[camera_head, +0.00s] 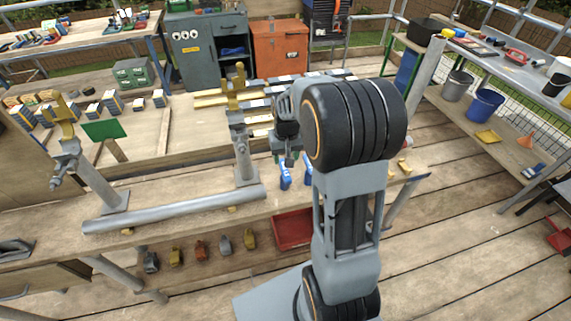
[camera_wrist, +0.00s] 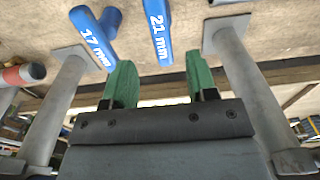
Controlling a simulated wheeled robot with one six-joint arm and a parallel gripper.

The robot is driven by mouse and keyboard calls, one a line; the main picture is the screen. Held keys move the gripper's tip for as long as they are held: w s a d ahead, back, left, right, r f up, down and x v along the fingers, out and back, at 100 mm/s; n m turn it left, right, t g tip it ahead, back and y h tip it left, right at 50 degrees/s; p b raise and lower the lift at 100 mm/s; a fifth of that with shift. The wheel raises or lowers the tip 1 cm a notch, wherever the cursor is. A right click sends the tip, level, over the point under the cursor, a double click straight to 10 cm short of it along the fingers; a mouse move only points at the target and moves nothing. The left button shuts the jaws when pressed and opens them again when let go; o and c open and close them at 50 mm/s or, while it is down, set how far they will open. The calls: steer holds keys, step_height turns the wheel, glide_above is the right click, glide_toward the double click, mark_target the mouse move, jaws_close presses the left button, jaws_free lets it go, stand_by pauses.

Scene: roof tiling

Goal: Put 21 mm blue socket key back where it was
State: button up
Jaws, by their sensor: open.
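The blue socket key marked 21 mm (camera_wrist: 158,30) is at the top middle of the wrist view, against the wooden bench surface. A second blue key, marked 17 mm (camera_wrist: 93,38), is to its left. My gripper (camera_wrist: 161,80) has two green fingers, spread apart with nothing between them. The 21 mm key appears beyond the fingertips, clear of them. In the head view my gripper (camera_head: 290,160) points down over the workbench (camera_head: 205,190), just above two blue keys, one left (camera_head: 285,176) and one right (camera_head: 308,172). Their labels are unreadable there.
Grey posts stand on both sides in the wrist view, left (camera_wrist: 62,105) and right (camera_wrist: 245,90). A grey pipe (camera_head: 175,208) lies along the bench front. A red tray (camera_head: 292,229) is below the bench. A red-and-grey object (camera_wrist: 22,74) is at the left edge.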

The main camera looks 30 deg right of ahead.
step_height(320, 180, up, 6)
steer(key=s+a+r+n+t, duration=0.1)
steer(key=s+a, duration=0.3)
steer(key=s, duration=0.3)
steer(key=s+a+r+n+t, duration=0.1)
steer(key=s+a+t, duration=0.1)
steer(key=s+a, duration=0.3)
steer(key=s, duration=0.3)
steer(key=shift+s+a+r+n, duration=0.15)
steer(key=shift+a+r+n, duration=0.05)
steer(key=shift+r+n, duration=0.1)
stand_by(0.6)
